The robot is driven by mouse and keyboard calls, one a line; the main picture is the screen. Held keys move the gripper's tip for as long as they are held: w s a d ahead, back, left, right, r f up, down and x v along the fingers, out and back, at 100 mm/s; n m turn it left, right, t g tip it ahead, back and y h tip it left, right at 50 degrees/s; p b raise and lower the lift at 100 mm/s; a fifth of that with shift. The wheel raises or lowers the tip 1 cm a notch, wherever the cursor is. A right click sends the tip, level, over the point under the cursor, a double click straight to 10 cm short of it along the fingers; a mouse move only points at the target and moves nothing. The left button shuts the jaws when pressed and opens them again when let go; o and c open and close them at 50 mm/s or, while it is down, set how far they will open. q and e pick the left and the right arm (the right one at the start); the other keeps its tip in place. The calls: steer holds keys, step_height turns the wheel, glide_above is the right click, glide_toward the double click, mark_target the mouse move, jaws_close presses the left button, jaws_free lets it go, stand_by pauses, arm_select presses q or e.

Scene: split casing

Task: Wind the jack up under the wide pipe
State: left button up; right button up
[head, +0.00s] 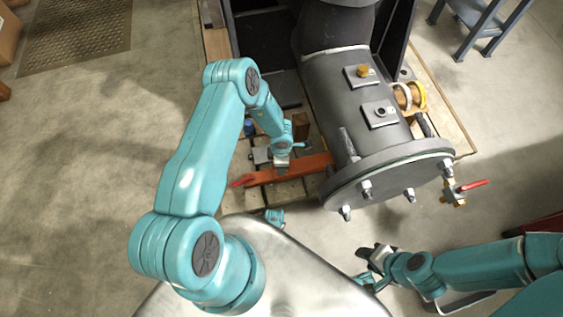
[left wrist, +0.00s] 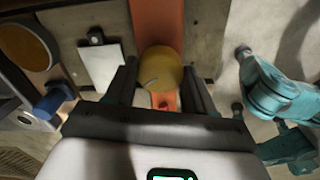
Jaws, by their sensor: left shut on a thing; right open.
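The wide dark grey pipe (head: 345,95) lies across the pallet in the head view, its bolted flange facing me. The orange-red jack (head: 305,166) lies low on the pallet slats, its right end passing beneath the pipe. It also shows as an orange strip (left wrist: 157,22) in the left wrist view. My left gripper (head: 281,168) is down over the jack. In the left wrist view its fingers are shut on a round yellow knob (left wrist: 161,68) on the jack. My right gripper (head: 377,256) is open and empty, in front of the flange and apart from it.
A valve with a red lever (head: 472,185) stands right of the flange. A blue-capped item (left wrist: 53,97) and a pale plate (left wrist: 101,65) lie beside the jack in the left wrist view. A blue stand (head: 480,22) is at the back right.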

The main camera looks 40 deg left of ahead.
arm_select(q)
steer(key=n, duration=0.6)
steer(key=shift+a, duration=0.1)
steer(key=n, duration=0.5)
steer(key=shift+n, duration=0.5)
steer(key=o, duration=1)
steer(key=shift+o, duration=0.2)
step_height(320, 180, up, 16)
steer(key=p, duration=0.6)
steer(key=shift+r, duration=0.15)
